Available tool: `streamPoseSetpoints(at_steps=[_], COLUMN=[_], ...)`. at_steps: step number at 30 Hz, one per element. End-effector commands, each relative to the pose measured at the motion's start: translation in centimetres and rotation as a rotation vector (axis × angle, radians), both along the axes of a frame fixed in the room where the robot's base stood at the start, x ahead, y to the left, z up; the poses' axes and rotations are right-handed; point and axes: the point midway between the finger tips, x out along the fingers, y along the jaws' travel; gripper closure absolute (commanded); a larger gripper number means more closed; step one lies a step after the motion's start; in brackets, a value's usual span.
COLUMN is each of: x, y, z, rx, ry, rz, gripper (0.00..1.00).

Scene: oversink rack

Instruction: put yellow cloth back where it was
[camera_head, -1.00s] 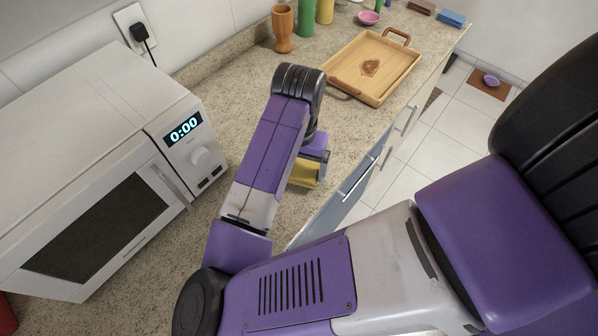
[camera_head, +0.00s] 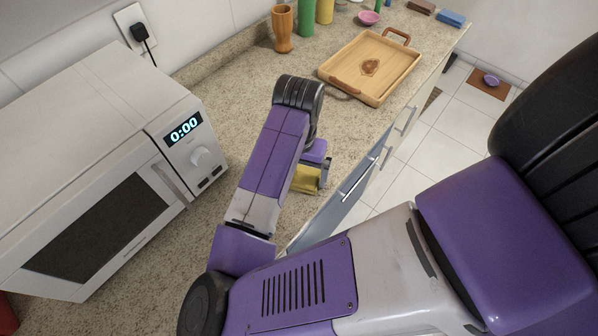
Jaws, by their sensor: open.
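The yellow cloth (camera_head: 306,180) lies on the speckled counter near its front edge, right beside my arm's wrist. My gripper (camera_head: 318,179) is at the cloth, and its purple housing covers the cloth's far side. My forearm hides the left part of the area around it. The gripper is open. A dark finger part shows at the right side of the cloth; I cannot tell whether it touches it.
A white microwave (camera_head: 88,170) stands on the left. A wooden tray (camera_head: 340,66) with brown handles sits farther back on the counter (camera_head: 225,100). An orange-brown cup (camera_head: 283,30) and green and yellow containers stand by the wall. Drawer handles (camera_head: 362,178) stick out along the front.

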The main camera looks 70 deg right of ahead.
Motion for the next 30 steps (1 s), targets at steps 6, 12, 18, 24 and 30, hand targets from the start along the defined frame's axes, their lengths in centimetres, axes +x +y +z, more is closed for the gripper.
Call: streamPoseSetpoints(at_steps=[6, 12, 18, 24, 30], x=[0.1, 0.0, 0.0, -0.4, -1.5], y=[-0.1, -0.1, 0.0, -2.3, -12.3], z=[4.0, 8.0, 10.6, 11.6, 14.9], rx=[-0.004, -0.004, -0.002, -0.083, -0.485], ry=[-0.003, -0.002, -0.002, 0.006, 0.035], rz=[-0.003, -0.003, -0.003, 0.007, 0.087], gripper=[0.00, 0.00, 0.00, 0.00, 0.00])
